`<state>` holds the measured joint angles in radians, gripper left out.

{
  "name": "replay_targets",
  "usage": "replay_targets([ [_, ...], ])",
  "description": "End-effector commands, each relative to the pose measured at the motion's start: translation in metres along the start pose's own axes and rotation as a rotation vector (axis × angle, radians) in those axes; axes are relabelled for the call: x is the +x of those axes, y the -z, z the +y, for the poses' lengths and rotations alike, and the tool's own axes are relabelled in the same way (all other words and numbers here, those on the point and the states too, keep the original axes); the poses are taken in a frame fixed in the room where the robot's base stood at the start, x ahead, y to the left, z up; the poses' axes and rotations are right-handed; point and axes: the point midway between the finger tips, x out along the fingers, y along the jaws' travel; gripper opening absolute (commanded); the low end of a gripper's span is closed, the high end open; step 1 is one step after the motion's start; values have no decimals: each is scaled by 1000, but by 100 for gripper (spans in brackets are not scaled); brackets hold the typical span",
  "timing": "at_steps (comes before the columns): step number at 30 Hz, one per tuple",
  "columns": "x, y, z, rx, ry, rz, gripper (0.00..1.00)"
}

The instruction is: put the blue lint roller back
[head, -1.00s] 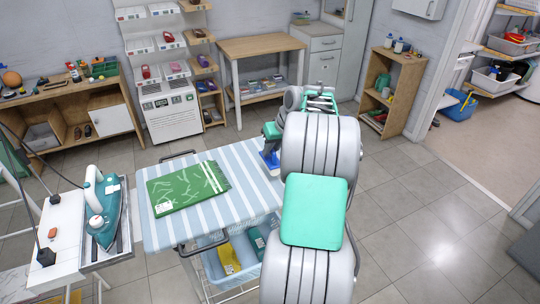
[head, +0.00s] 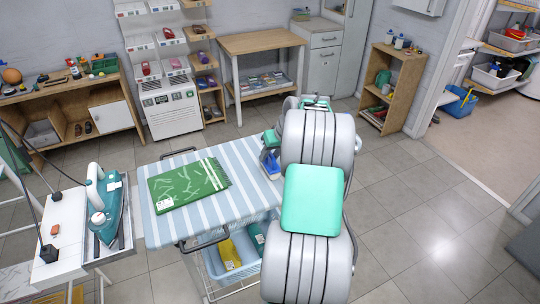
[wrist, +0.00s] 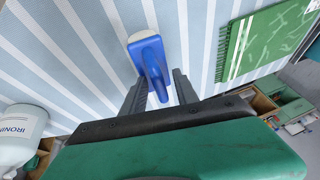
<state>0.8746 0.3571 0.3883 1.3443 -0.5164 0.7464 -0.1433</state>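The blue lint roller (wrist: 153,62), with a white roll at its far end, lies on the striped ironing board (wrist: 75,60) in the wrist view. In the head view its blue shape (head: 270,165) shows at the board's right end, partly covered by my arm. My gripper (wrist: 159,82) points down at the board with its two dark fingers apart, one on each side of the blue handle. Narrow gaps seem to show between the handle and the fingers, so I see no firm hold. The head view hides the fingertips.
A folded green cloth (head: 188,185) lies on the board. A white bottle (wrist: 22,132) labelled "IRONIN" shows at left in the wrist view. A teal iron (head: 104,205) stands at the board's left end. A blue basket (head: 215,265) sits below. Floor is clear at right.

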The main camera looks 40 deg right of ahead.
Motion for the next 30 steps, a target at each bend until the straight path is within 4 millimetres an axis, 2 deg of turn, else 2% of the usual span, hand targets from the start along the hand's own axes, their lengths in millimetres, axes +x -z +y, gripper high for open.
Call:
replay_targets([
  [4,-2,1,0,0,0,0,36],
  [8,-14,2,0,0,-1,2,36],
  [19,-104,2,0,0,-2,2,36],
  [22,-117,1,0,0,-1,1,36],
  [26,-123,1,-1,0,0,-1,36],
  [28,-124,2,-10,-7,0,-3,36],
  [29,-124,3,-20,-15,1,-5,36],
  [30,-124,3,-39,-28,0,-10,36],
])
